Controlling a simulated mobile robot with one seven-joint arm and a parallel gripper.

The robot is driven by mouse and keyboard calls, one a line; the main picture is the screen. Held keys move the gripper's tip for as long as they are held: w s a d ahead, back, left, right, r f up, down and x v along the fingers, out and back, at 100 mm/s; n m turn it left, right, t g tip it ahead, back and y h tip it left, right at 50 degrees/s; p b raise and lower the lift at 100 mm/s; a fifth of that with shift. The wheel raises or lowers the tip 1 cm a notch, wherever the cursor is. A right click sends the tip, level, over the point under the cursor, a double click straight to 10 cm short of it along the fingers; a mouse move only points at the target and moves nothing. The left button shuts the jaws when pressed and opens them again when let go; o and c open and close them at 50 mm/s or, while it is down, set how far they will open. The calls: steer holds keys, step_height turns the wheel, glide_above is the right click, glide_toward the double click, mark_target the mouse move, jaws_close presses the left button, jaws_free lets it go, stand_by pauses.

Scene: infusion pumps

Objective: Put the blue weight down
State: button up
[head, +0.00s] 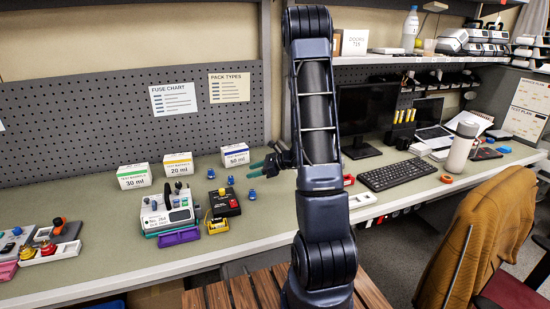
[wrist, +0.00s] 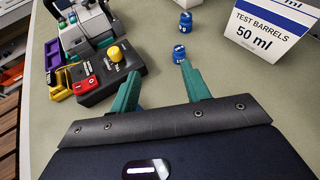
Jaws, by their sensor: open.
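Small blue weights stand on the bench. I cannot tell whether the right finger touches the near weight.
A white 50 ml box (head: 235,156) stands behind my gripper. A black device with a yellow knob (head: 223,203) and a grey pump (head: 167,213) stand to the left. A keyboard (head: 397,174) lies to the right. Bare bench lies in front of the weights.

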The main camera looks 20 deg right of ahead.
steer(key=s+a+r+n+g+h, duration=0.2)
steer(key=s+a+r+n+g, duration=0.1)
steer(key=s+r+n, duration=0.4)
steer(key=s+a+r+n+g+h, duration=0.1)
steer(key=s+a+r+n+g, duration=0.1)
steer(key=s+r+n, duration=0.55)
steer(key=s+d+r+n+t+h, duration=0.1)
steer(key=s+d+r+n+h, duration=0.2)
steer(key=s, duration=0.4)
steer(key=s+d+r+n+t+h, duration=0.2)
steer(key=s+r+n+h, duration=0.3)
steer(key=s, duration=0.3)
steer(key=shift+d+r+h, duration=0.3)
steer(key=shift+d+r, duration=0.45)
steer(key=shift+d, duration=0.1)
steer(key=shift+o, duration=0.7)
